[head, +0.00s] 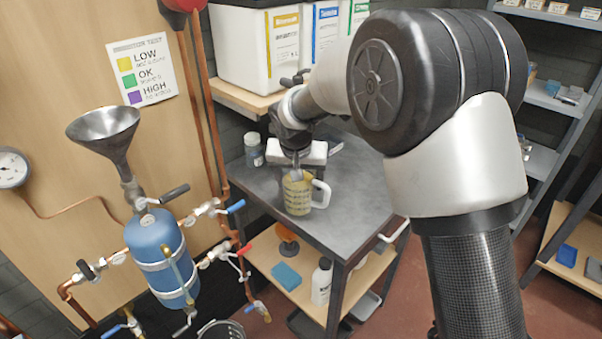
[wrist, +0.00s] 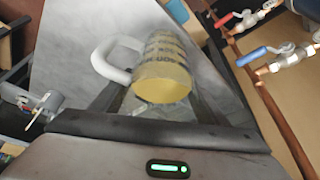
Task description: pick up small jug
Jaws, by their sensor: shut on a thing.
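The small jug (head: 297,196) has a yellowish body with dark printed bands and a white handle (head: 321,194) on its right. It is upright at the front part of the grey table top; whether its base touches the table is unclear. In the wrist view the jug (wrist: 166,72) lies between the two dark fingers, its round yellow end facing the camera and its handle (wrist: 112,60) to the left. My gripper (head: 297,174) comes from above and is shut on the jug. The fingertips are partly hidden by the jug.
A blue tank (head: 160,256) with a funnel and copper pipes with valves stand close on the left. A white bottle (head: 321,282) is on the lower shelf.

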